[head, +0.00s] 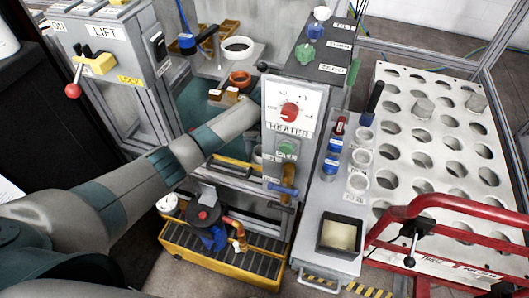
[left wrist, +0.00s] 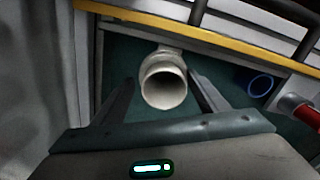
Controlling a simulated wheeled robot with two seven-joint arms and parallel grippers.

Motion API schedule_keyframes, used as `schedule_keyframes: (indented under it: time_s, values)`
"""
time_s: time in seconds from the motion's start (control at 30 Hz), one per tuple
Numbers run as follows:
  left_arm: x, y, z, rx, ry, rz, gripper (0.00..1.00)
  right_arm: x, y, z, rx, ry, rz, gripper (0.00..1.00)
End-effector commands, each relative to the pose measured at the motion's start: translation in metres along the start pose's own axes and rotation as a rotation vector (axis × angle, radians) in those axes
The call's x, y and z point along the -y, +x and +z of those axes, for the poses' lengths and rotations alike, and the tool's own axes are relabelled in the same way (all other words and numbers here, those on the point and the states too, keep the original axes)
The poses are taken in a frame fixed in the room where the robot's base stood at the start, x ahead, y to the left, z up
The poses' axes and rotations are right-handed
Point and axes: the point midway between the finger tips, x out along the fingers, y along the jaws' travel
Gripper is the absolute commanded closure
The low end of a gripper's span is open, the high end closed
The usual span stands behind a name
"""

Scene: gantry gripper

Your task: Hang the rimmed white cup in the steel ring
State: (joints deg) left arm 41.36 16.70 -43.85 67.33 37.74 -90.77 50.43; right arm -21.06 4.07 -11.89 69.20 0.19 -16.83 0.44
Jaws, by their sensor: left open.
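In the left wrist view a pale, off-white cup (left wrist: 163,88) with a thick rim shows its open mouth towards the camera. It is in front of a teal surface. My left gripper (left wrist: 162,80) is open, with one finger on each side of the cup and a visible gap on both sides. In the head view my left arm reaches right to the heater post, which hides the gripper and this cup. A pale ring-shaped piece (head: 238,47) lies on the grey stand at the back; I cannot tell whether it is the steel ring. My right gripper is not in view.
The heater panel (head: 294,108) stands right beside my left forearm. A yellow-edged tray (head: 185,243) with small items is below. A white rack (head: 400,156) with several holes and a red rail (head: 455,199) are at the right. A blue ring (left wrist: 262,85) lies right of the cup.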

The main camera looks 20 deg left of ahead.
Motion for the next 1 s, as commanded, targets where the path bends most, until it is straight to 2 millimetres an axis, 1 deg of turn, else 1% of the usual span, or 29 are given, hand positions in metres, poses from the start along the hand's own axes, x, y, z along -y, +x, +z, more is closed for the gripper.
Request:
schedule_keyframes:
  time_s: [0.03, 0.17, 0.27, 0.37, 0.53, 0.7, 0.8, 0.9, 1.0]
  values:
    - [0.011, 0.013, 0.005, 0.014, -0.004, -0.023, 0.24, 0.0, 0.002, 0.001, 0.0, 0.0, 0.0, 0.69]
    - [0.011, 0.008, 0.005, 0.013, -0.004, -0.023, 0.24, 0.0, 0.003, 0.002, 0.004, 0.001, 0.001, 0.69]
    - [0.011, -0.002, 0.005, 0.014, -0.005, -0.023, 0.24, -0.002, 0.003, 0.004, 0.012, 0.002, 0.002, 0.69]
    - [0.009, -0.017, 0.004, 0.012, -0.005, -0.018, 0.24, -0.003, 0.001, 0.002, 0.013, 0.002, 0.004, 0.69]
    - [0.006, -0.05, 0.003, 0.009, -0.004, -0.012, 0.24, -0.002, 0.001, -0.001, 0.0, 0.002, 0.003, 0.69]
    - [0.004, -0.083, 0.002, 0.007, -0.003, -0.009, 0.24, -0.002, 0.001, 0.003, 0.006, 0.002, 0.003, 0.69]
    - [0.004, -0.1, 0.002, 0.008, -0.004, -0.009, 0.24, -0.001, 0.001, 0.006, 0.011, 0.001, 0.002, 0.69]
    - [0.003, -0.113, 0.002, 0.009, -0.004, -0.008, 0.24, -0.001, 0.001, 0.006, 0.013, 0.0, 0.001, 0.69]
    - [0.003, -0.121, 0.002, 0.009, -0.003, -0.008, 0.24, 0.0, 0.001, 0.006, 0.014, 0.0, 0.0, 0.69]
